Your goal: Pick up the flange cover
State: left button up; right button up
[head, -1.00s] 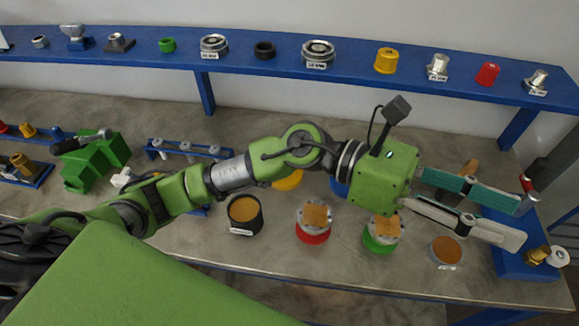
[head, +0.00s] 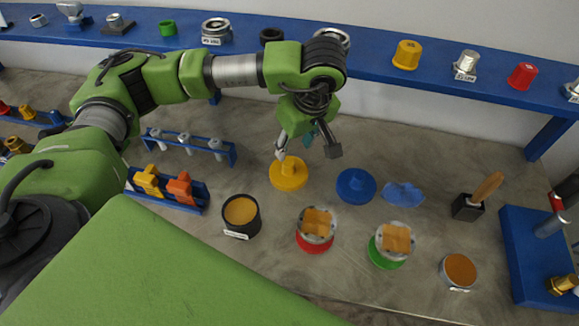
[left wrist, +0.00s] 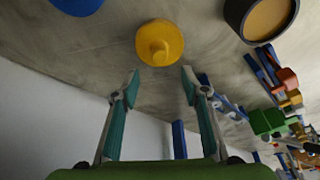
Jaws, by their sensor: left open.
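A yellow flange cover (head: 288,174), a round disc with a raised knob, lies on the table. A similar blue cover (head: 356,186) lies to its right. My left gripper (head: 301,147) points down above the yellow cover, near its knob, partly hidden by its own wrist. In the left wrist view the gripper (left wrist: 161,84) is open and empty. The yellow cover (left wrist: 160,42) shows ahead of its fingertips, roughly centred and not between them. The blue cover (left wrist: 78,5) is cut off at the top edge. My right gripper is not in view.
In front stand a dark cup (head: 241,217), a red-based flanged vessel (head: 315,243) and a green-based one (head: 390,259). A blue rack (head: 188,145) stands left of the covers. A blue shelf (head: 375,62) runs behind. A blue cloth-like piece (head: 403,194) lies right.

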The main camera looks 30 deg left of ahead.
aim_at(289, 162)
pick_arm(q)
jog(key=p+x, duration=0.1)
jog(key=x, duration=0.4)
jog(key=p+x, duration=0.2)
jog(key=x, duration=0.2)
jog(key=shift+w+a+f, duration=0.1)
jog(key=shift+f, duration=0.25)
jog(key=shift+a+f+p, duration=0.1)
jog(key=shift+f+p, duration=0.15)
jog(key=shift+p, duration=0.05)
grip_shut()
